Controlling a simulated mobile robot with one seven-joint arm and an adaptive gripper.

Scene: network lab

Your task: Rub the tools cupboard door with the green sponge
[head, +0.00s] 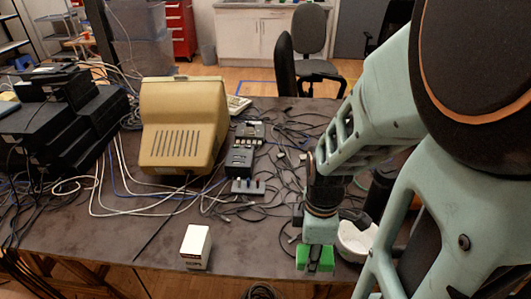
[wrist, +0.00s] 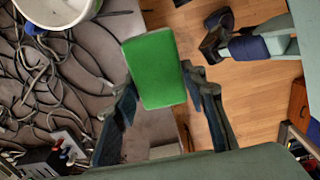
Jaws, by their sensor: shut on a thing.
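The green sponge (wrist: 155,68) is a block held between the two dark fingers of my gripper (wrist: 160,88) in the wrist view. In the head view my gripper (head: 318,240) points down over the front edge of the table, and the sponge (head: 302,257) shows on both sides of a dark finger. My gripper is shut on it. Whether the sponge touches the table cannot be told. A white cupboard with doors (head: 262,36) stands against the far wall, and a red drawer cabinet (head: 180,28) is left of it. I cannot tell which, if either, is the tools cupboard.
The table holds a beige monitor (head: 182,125), black network boxes (head: 75,130), many loose cables and a small white box (head: 195,247). A white tub (head: 356,240) stands close right of my gripper. Office chairs (head: 312,45) stand behind the table. Wooden floor (wrist: 250,75) lies beyond the table edge.

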